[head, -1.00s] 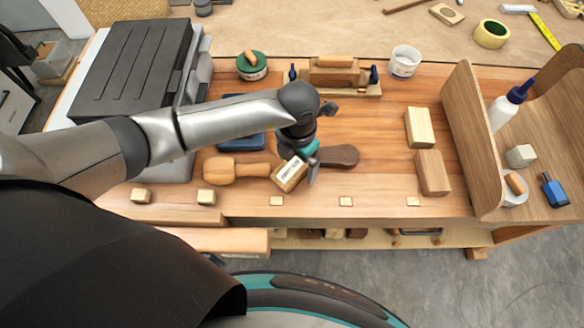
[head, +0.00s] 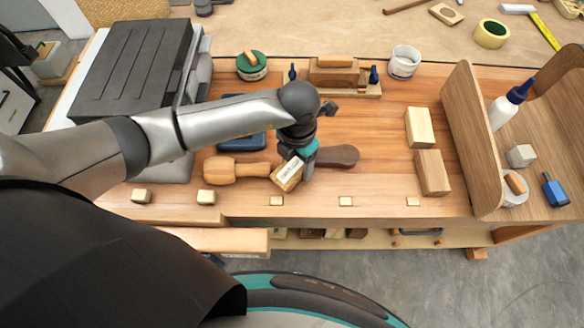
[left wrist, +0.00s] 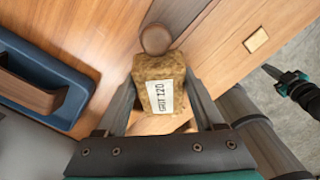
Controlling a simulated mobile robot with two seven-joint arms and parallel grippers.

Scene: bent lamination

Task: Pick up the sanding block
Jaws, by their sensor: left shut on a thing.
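The sanding block (head: 287,174) is a small tan block with a white label. In the left wrist view the sanding block (left wrist: 160,88) sits between the two fingers, and its label reads "GRIT 120". My left gripper (head: 298,172) is shut on it, over the bench near the front edge. The left gripper's fingers (left wrist: 165,100) touch or nearly touch both sides of the block. I cannot tell whether the block is clear of the bench top.
A blue tray (head: 250,139) is behind. Two wood blocks (head: 432,172) stand at right, before a curved wooden form (head: 470,130). The bench middle right is clear.

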